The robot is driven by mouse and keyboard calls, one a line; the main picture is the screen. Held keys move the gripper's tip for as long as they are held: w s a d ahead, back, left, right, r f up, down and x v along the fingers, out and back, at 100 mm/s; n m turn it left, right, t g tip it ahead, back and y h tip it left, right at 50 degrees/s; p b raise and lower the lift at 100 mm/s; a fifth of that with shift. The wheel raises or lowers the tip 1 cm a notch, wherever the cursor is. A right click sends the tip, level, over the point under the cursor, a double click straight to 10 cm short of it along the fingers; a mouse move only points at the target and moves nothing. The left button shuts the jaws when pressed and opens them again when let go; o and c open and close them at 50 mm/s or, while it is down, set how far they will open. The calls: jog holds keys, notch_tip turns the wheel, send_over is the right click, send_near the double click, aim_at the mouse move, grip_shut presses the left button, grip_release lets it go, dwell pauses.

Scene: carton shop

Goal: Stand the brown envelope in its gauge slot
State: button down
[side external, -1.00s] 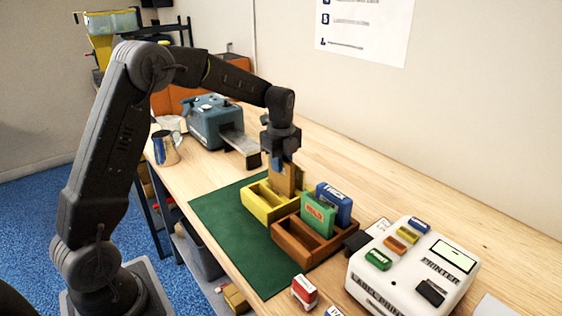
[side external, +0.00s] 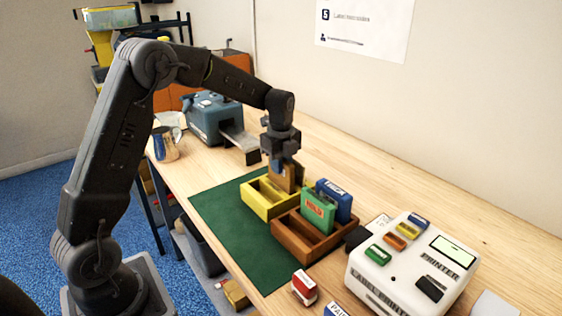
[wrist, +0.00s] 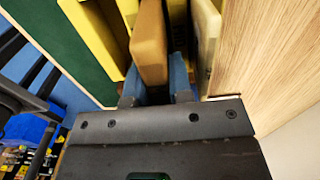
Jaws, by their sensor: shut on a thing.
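The brown envelope (side external: 287,177) stands upright under my gripper (side external: 281,165), at the back end of the yellow slotted box (side external: 262,207). In the wrist view the brown envelope (wrist: 150,45) sits between the two blue fingertips (wrist: 160,88), with yellow walls on both sides. My gripper is shut on it. Its lower edge is hidden by the box wall, so I cannot tell how deep it sits in the slot.
A brown wooden box (side external: 300,238) holds a green block (side external: 317,213) and a blue block (side external: 335,200) close in front. A white printer (side external: 412,265) stands at the right. A blue-grey machine (side external: 213,118) stands behind left. The green mat (side external: 225,218) is clear at left.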

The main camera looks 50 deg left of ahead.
jog(key=shift+f, duration=0.35)
jog(key=c, duration=0.9)
grip_release()
jog(key=shift+c, duration=0.2)
jog(key=shift+r, duration=0.1)
jog(key=shift+r, duration=2.85)
jog(key=shift+r, duration=0.1)
